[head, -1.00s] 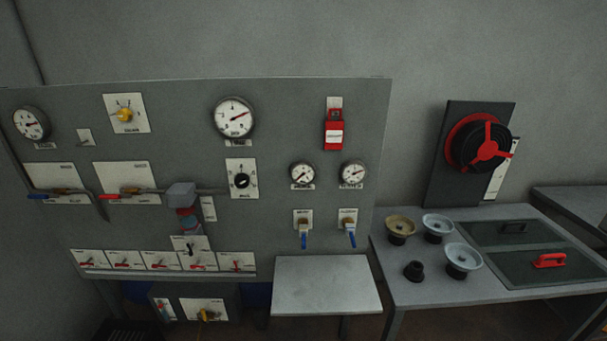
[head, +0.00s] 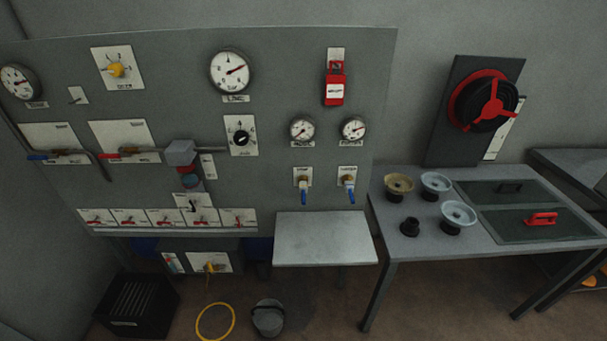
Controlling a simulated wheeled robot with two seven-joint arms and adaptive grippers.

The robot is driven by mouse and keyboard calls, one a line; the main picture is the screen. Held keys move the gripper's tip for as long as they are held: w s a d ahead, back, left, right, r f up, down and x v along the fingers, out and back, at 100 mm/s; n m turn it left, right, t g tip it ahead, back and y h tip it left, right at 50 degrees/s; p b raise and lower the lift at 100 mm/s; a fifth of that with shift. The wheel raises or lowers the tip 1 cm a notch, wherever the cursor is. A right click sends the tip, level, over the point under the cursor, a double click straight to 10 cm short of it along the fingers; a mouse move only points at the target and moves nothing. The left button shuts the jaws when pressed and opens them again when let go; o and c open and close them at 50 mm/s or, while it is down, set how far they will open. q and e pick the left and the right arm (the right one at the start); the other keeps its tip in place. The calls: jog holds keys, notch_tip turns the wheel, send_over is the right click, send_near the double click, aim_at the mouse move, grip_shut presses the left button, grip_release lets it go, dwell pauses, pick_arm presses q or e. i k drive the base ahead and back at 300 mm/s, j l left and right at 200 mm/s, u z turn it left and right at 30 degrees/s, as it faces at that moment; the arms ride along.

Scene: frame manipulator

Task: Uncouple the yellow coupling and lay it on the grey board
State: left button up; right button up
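The yellow coupling (head: 210,268) sits low on a white plate (head: 188,263) on a box beneath the wall panel. It is small and dim, so I cannot make out its locking parts. A yellow hose (head: 215,321) lies in a loop on the floor below it. A flat light-grey board (head: 325,240) stands out level in front of the panel, right of the coupling, and its top is bare. Neither of my grippers is in the head view.
The grey panel (head: 285,80) carries gauges, valves and a red tag (head: 334,85). A bucket (head: 268,317) and a black slatted box (head: 137,305) stand on the floor near the hose. A table (head: 400,247) at right holds several bowl-shaped parts and dark plates.

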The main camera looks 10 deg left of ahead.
aim_at(302, 187)
jog(key=k+l, duration=0.1)
jog(key=l, duration=0.3)
jog(key=k+l, duration=0.1)
jog(key=l, duration=0.3)
jog(key=k+l, duration=0.1)
jog(key=l, duration=0.35)
jog(key=k+l, duration=0.1)
jog(key=l, duration=0.3)
